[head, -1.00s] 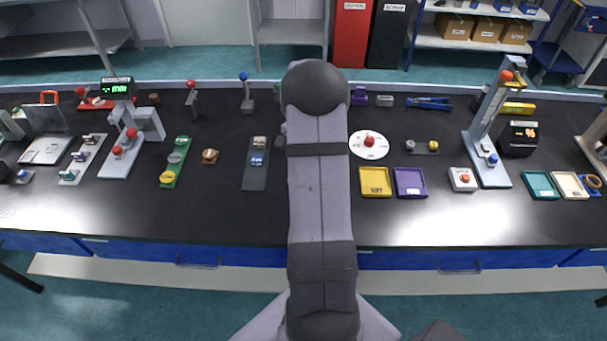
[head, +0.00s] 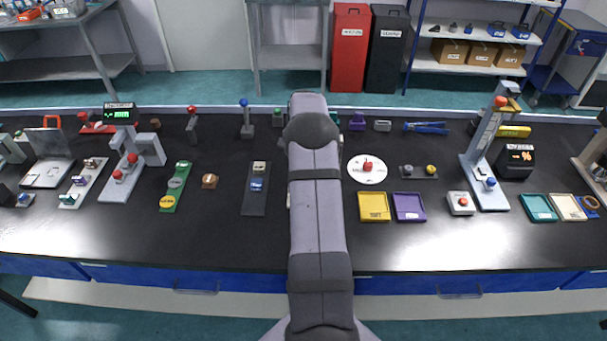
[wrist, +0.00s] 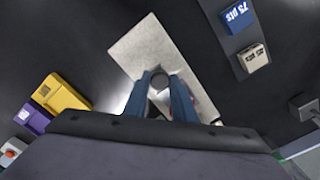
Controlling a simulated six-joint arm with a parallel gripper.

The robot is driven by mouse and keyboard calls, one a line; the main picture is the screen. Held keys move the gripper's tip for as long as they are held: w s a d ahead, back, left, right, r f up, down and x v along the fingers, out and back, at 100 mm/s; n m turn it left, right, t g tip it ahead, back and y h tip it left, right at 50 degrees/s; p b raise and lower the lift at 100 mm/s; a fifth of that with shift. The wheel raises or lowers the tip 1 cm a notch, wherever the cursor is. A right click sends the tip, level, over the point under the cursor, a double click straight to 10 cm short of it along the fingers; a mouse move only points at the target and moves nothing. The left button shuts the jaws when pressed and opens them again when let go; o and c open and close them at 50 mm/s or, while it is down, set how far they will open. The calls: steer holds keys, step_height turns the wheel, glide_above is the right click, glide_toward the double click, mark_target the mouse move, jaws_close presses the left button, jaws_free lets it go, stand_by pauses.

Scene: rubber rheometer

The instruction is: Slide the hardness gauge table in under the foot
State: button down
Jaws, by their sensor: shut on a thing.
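In the wrist view my gripper (wrist: 161,82) has its two blue fingers closed on a dark round knob (wrist: 160,79). The knob stands over a light grey plate (wrist: 138,45), which looks like the base of the hardness gauge. I take the knob to be the grip of the gauge table; the table itself cannot be made out. In the head view my arm covers the gripper and most of the gauge.
A dark strip (head: 256,205) with a blue "75 pts" block (head: 257,185) and a pale block (head: 259,167) lies left of my arm. To the right are a yellow tray (head: 374,216), a purple tray (head: 409,217) and a white disc (head: 367,178) with a red knob.

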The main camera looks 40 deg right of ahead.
steer(key=shift+w+d+r, duration=0.15)
steer(key=shift+d+r, duration=0.05)
steer(key=c, duration=1.7)
jaws_free()
steer(key=shift+o, duration=1.2)
steer(key=shift+f, duration=0.1)
steer(key=shift+r+b, duration=1.25)
steer(key=shift+r, duration=2.45)
